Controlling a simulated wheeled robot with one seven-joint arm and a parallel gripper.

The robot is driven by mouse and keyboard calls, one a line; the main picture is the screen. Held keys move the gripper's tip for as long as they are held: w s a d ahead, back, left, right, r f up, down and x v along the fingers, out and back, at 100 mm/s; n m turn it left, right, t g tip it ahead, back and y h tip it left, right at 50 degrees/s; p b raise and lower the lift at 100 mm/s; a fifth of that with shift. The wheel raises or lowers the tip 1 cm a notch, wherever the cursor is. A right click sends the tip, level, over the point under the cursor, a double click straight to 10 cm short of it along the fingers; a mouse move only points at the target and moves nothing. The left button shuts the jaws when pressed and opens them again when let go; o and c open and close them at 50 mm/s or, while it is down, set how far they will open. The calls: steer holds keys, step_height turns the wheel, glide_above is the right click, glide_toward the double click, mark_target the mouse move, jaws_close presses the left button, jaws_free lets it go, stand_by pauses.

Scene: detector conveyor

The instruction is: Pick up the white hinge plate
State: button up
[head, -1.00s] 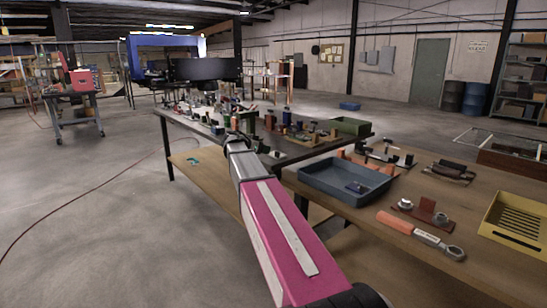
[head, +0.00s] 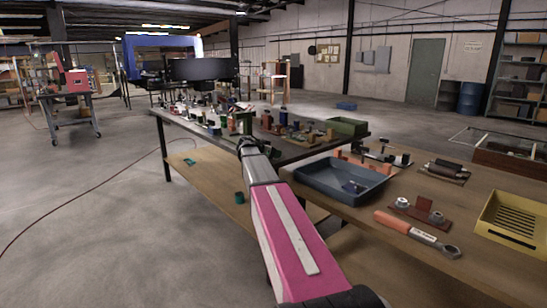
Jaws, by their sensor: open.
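My arm reaches forward over the near edge of the dark conveyor table (head: 290,153). My gripper (head: 246,142) is the small dark end of the arm at that edge, and its jaws are open. It looks empty, though its fingers are too small to make out clearly. I cannot surely pick out the white hinge plate. Several small parts crowd the dark table beyond my gripper, some of them pale, and the arm's end hides part of that area. A pale plate with dark pieces (head: 384,154) lies farther right, but I cannot tell what it is.
On the wooden bench at right are a blue-grey tray (head: 330,190), an orange-handled wrench (head: 415,233), a reddish bracket (head: 418,211) and a yellow slotted tray (head: 512,229). A green bin (head: 348,127) stands on the dark table's far right corner. Floor at left is open.

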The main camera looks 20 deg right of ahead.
jaws_close()
steer(key=shift+r, duration=0.1)
steer(key=shift+r, duration=0.55)
step_height(320, 180, up, 2)
steer(key=shift+r, duration=0.25)
steer(key=s+a+r+n+t+y, duration=0.1)
steer(key=a+r+n+t+y, duration=0.2)
steer(key=a, duration=0.5)
steer(key=s+a+r+n+t+y, duration=0.1)
steer(key=a+r+n+t+y, duration=0.2)
steer(key=a, duration=0.5)
steer(key=s+a+r+n+t+y, duration=0.1)
steer(key=a+r+n+t+y, duration=0.2)
steer(key=a+n+y, duration=0.3)
steer(key=shift+s+a+r+n+y, duration=0.3)
steer(key=shift+a+r+n, duration=0.45)
steer(key=shift+a+n, duration=0.25)
